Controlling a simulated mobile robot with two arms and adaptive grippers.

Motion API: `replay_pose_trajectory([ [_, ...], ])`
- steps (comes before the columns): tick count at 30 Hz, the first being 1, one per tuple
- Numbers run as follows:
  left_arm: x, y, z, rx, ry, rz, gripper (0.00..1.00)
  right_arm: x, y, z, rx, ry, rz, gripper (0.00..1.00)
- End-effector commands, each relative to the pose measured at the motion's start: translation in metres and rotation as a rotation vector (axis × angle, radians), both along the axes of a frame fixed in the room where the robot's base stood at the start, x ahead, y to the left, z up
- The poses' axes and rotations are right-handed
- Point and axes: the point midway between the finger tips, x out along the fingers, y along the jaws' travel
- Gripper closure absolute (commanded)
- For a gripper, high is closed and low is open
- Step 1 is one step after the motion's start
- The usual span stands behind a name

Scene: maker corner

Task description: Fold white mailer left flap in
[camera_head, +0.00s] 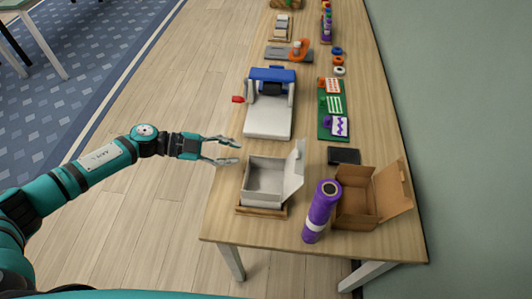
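The white mailer (266,188) is an open box on a wooden base near the front left of the table. One white flap (295,168) stands up along its right side. No raised flap shows on its left side; I cannot tell how the left flap lies. My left gripper (238,151) is open and empty, to the left of the mailer and a little farther back, with its fingers pointing right. It looks apart from the mailer. My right gripper is not in view.
A purple cylinder (321,210) stands right of the mailer, beside an open brown box (357,203). A black item (344,156) lies behind them. A white and blue machine (268,122) stands behind the mailer. A green board (332,112) lies farther right.

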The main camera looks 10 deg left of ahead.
Motion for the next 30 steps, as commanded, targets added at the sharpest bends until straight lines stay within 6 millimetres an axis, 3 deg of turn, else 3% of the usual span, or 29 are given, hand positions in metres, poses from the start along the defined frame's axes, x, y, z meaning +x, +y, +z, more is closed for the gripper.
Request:
replay_pose_trajectory([
  [6, 0.009, -0.047, -0.013, -0.004, 0.001, -0.002, 0.74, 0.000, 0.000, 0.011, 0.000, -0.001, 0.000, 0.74],
  [12, 0.017, -0.078, -0.026, -0.003, 0.000, 0.001, 0.74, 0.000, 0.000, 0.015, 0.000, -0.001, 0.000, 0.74],
  [18, 0.020, -0.092, -0.032, -0.001, -0.001, 0.002, 0.74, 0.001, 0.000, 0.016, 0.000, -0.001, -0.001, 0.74],
  [27, 0.020, -0.094, -0.033, 0.000, 0.000, 0.001, 0.74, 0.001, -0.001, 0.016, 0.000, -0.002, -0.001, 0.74],
  [30, 0.020, -0.094, -0.033, 0.000, 0.000, 0.001, 0.86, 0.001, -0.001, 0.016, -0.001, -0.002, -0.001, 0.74],
])
